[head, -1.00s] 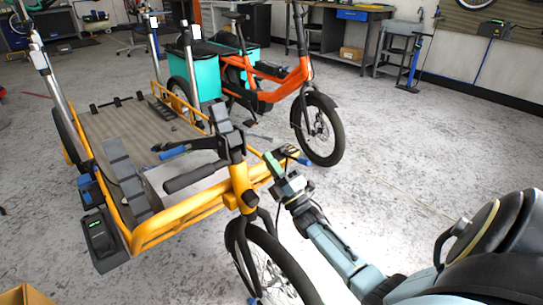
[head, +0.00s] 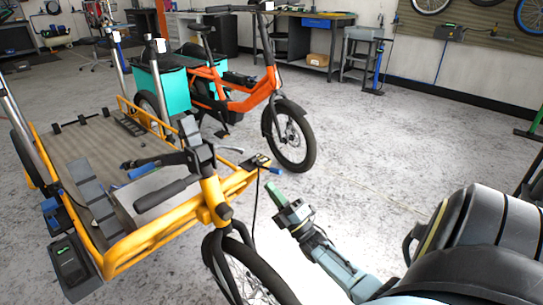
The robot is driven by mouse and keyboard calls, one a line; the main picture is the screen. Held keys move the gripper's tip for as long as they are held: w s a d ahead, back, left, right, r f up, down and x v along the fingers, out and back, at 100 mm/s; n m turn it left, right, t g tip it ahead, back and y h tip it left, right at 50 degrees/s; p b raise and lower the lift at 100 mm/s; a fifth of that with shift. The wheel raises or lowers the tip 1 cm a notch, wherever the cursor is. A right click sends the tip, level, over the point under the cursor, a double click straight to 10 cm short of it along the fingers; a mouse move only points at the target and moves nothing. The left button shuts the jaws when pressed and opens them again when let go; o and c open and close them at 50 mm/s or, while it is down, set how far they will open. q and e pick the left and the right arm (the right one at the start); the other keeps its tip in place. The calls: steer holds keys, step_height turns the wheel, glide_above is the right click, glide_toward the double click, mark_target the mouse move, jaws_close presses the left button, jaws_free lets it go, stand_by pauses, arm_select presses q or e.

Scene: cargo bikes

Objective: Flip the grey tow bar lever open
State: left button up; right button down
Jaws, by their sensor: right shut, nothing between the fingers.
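My right gripper (head: 279,196) has green fingertips that are shut and empty. It hangs over the bare floor, just right of the yellow cargo bike's front corner. A small dark and yellow fitting (head: 259,160) with a blue-tipped handle (head: 275,171) sits at that corner, up and left of my fingertips; a gap shows between them. I cannot clearly make out a grey tow bar lever at this size. My left gripper is not in view.
The yellow cargo bike (head: 160,243) with its flat bed and black handlebar grip (head: 168,194) fills the left. An orange bike (head: 243,100) stands behind it. A workbench (head: 300,40) lines the back wall. The floor (head: 390,150) to the right is clear.

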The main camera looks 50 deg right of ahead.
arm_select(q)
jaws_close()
arm_select(e)
steer(key=a+r+m+g+y, duration=0.1)
steer(key=a+r+m+y, duration=0.2)
steer(key=a, duration=0.7)
steer(key=a+r+m+g, duration=0.2)
steer(key=a+r+m, duration=0.15)
steer(key=a, duration=0.65)
steer(key=s+a+r+m+g+y, duration=0.2)
steer(key=s+a+r+m, duration=0.6)
steer(key=a+r, duration=0.3)
steer(key=s+a, duration=0.1)
steer(key=a, duration=0.1)
steer(key=shift+a+m, duration=0.3)
steer(key=shift+m, duration=0.05)
